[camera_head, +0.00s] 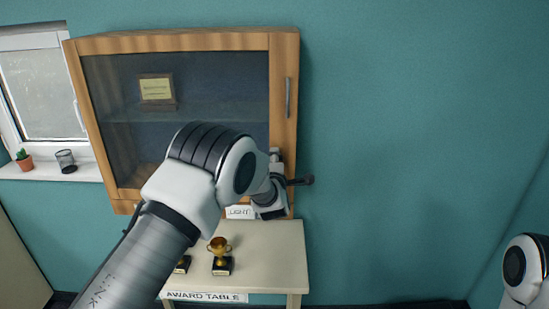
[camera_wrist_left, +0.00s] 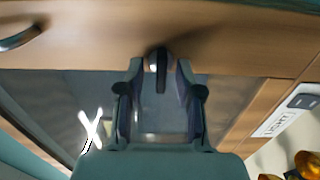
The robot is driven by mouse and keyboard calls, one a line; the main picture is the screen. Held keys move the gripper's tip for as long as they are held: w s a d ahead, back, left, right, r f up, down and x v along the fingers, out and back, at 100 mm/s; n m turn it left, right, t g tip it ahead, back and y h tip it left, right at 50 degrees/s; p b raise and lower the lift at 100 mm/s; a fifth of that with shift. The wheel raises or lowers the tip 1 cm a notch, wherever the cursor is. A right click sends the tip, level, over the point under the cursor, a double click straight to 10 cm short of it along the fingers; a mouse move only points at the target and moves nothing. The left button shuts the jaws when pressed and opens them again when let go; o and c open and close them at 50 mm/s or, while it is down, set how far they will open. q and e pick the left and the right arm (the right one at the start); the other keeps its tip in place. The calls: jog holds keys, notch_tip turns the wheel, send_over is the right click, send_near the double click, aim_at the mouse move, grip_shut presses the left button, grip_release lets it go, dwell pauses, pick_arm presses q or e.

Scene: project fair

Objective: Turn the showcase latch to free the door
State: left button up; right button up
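The showcase (camera_head: 284,50) is a wooden cabinet on the wall with a dark glass door, which looks closed. In the left wrist view, the latch (camera_wrist_left: 158,68) is a dark lever with a shiny round end on the wooden door frame. My left gripper (camera_wrist_left: 160,75) is at the frame's lower right, its two fingers apart on either side of the lever. Narrow gaps seem to show; contact is unclear. In the head view my left gripper (camera_head: 275,190) and arm hide much of this area. My right gripper is out of view.
The door handle (camera_head: 288,97) is above the gripper. A light switch labelled LIGHT (camera_wrist_left: 285,118) is close by. Below stands the award table (camera_head: 280,243) with a gold trophy (camera_head: 220,248) and another partly hidden. A plaque (camera_head: 156,90) is behind the glass. The wall at right is clear.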

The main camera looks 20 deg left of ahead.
pick_arm(q)
jog(key=shift+d, duration=0.15)
grip_shut()
